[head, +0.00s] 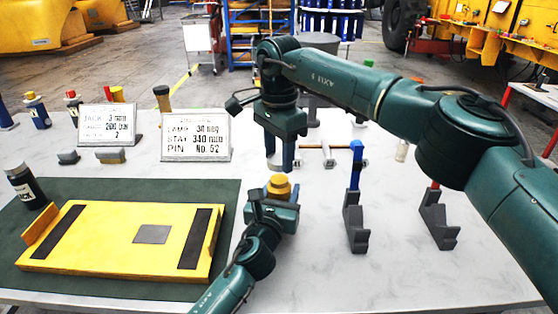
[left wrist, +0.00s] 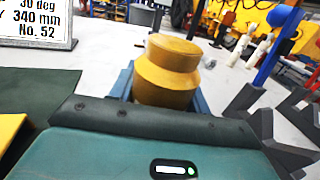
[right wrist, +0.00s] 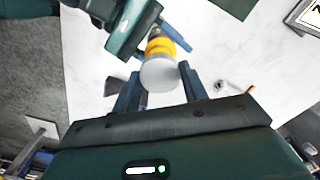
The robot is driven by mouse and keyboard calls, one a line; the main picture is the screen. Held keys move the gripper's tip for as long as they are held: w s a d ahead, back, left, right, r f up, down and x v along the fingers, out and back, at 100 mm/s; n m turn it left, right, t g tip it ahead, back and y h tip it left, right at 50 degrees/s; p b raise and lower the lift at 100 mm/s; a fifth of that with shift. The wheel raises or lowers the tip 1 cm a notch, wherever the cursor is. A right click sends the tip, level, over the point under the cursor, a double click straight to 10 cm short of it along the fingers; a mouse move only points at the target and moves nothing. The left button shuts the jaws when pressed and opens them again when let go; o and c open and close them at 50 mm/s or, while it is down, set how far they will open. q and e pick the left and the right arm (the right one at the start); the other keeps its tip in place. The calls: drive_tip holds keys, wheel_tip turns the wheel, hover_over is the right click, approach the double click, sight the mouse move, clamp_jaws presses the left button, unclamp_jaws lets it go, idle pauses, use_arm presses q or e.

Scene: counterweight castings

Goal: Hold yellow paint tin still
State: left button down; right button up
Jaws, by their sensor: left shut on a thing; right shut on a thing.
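The yellow paint tin (head: 279,189) is upright between the fingers of my left gripper (head: 273,203). In the left wrist view the tin (left wrist: 167,78) has a wider body and a narrower top, with a blue-grey finger on each side. My right gripper (head: 281,165) points down from above, over the tin. In the right wrist view its fingers (right wrist: 160,88) are shut on a pale round-ended thing (right wrist: 159,75). The yellow tin (right wrist: 160,47) shows just beyond it, beside my left gripper. I cannot tell whether the pale thing touches the tin.
A yellow panel with black strips (head: 125,240) lies on a dark green mat (head: 233,200). Two grey stands (head: 355,222) (head: 437,222) are to the right. Lettered signs (head: 196,142) (head: 106,128) and bottles (head: 37,110) stand behind. The front right of the table is clear.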

use_arm(q)
drive_tip(key=c, duration=0.6)
unclamp_jaws()
drive_tip(key=shift+s, duration=0.1)
